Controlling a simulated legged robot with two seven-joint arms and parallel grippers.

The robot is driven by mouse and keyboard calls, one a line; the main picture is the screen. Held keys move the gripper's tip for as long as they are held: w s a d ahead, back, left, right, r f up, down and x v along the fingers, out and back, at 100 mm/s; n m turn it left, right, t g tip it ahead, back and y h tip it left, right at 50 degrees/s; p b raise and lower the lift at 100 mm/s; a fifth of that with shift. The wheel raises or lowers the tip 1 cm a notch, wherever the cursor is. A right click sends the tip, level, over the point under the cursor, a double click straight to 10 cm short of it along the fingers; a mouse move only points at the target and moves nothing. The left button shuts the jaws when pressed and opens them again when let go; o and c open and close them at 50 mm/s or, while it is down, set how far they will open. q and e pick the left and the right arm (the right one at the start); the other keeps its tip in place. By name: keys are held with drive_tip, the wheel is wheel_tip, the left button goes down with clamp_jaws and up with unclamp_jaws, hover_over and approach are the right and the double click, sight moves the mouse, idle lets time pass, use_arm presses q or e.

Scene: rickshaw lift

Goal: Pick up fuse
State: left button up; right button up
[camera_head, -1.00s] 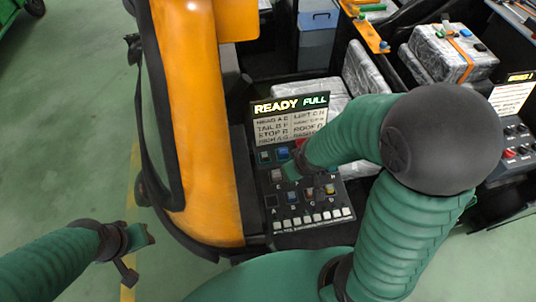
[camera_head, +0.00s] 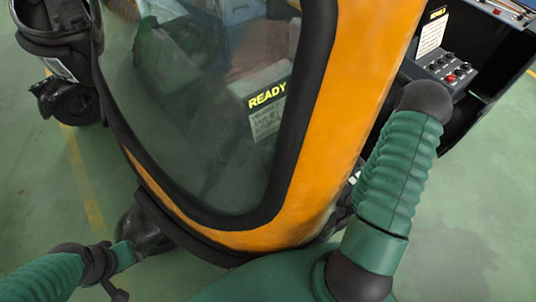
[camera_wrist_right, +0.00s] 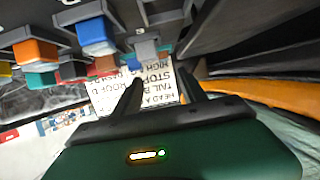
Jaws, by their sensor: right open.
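Coloured fuse-like blocks hang from grey holders at the top left of the right wrist view: a blue one (camera_wrist_right: 97,37), an orange one (camera_wrist_right: 36,52) and a smaller grey-blue one (camera_wrist_right: 146,48). I cannot tell which is the task's fuse. My right gripper (camera_wrist_right: 162,80) is open, its two dark fingers apart with nothing between them, below and right of the blocks. In the head view it is hidden behind the orange frame. My left gripper (camera_head: 123,256) is low at the left, beside the vehicle's dark lower edge; its jaws are unclear.
The vehicle's orange pillar (camera_head: 345,120) and dark-rimmed window (camera_head: 200,130) fill the middle. A printed label (camera_wrist_right: 150,88) lies beyond the right fingers. A knob panel (camera_head: 452,70) stands upper right. Green floor is clear at lower right.

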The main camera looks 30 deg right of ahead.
drive_tip(key=x, duration=0.4)
drive_tip(key=shift+w+d+f+p, duration=0.1)
drive_tip(key=shift+w+f+p, duration=0.05)
drive_tip(key=shift+w+p, duration=0.25)
drive_tip(key=w+a, duration=0.1)
drive_tip(key=w, duration=0.1)
drive_tip(key=w+a+f+p, duration=0.1)
drive_tip(key=w, duration=0.1)
drive_tip(key=w+a, duration=0.1)
drive_tip(key=shift+w+a+f, duration=0.1)
drive_tip(key=shift+w+f, duration=0.05)
drive_tip(key=shift+w, duration=0.25)
drive_tip(key=shift+w+d+f+p, duration=0.3)
drive_tip(key=shift+w+d+f, duration=0.45)
drive_tip(key=shift+d, duration=0.25)
drive_tip(key=shift+c, duration=1)
drive_tip(key=shift+a+r, duration=0.1)
drive_tip(key=shift+a, duration=0.15)
drive_tip(key=shift+c, duration=1.1)
drive_tip(key=shift+a+r, duration=0.1)
drive_tip(key=shift+a, duration=0.35)
clamp_jaws()
use_arm(q)
drive_tip(key=shift+w+a+r, duration=0.15)
drive_tip(key=shift+a+r, duration=0.2)
drive_tip(key=shift+r, duration=0.3)
use_arm(e)
drive_tip(key=shift+d, duration=0.1)
